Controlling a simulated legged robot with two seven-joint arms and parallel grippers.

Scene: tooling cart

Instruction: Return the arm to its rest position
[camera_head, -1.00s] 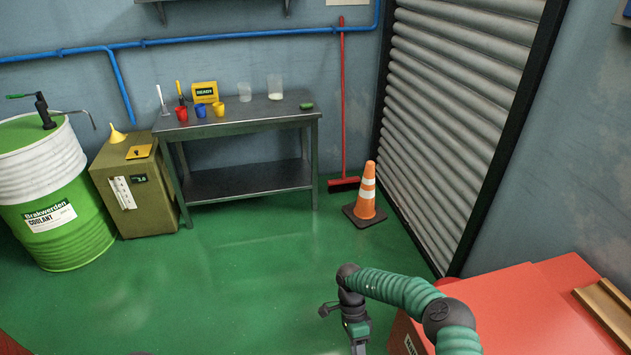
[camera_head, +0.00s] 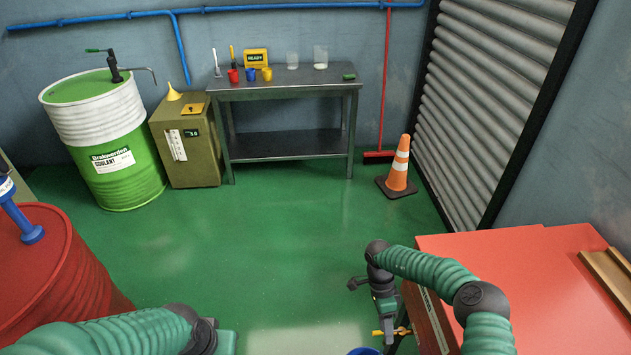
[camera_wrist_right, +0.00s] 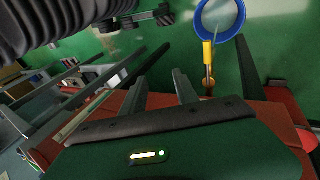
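My right arm, in a green sleeve, reaches over the red cabinet (camera_head: 530,265) in the head view. Its gripper (camera_head: 392,343) points down beside the cabinet at the bottom edge. In the right wrist view, the gripper's (camera_wrist_right: 162,88) two grey fingers stand apart with nothing seen between them. A yellow-handled tap (camera_wrist_right: 208,58) is just beyond the fingers, and shows in the head view (camera_head: 392,332) close to the gripper. A blue bucket (camera_wrist_right: 236,27) lies below the tap. My left arm (camera_head: 110,335) enters at bottom left; its gripper is out of frame.
A red drum (camera_head: 65,285) with a blue pump stands at left. A green and white coolant drum (camera_head: 115,165), an olive cabinet (camera_head: 190,150), a steel bench (camera_head: 285,90) and an orange cone (camera_head: 399,170) line the back. The green floor between is clear.

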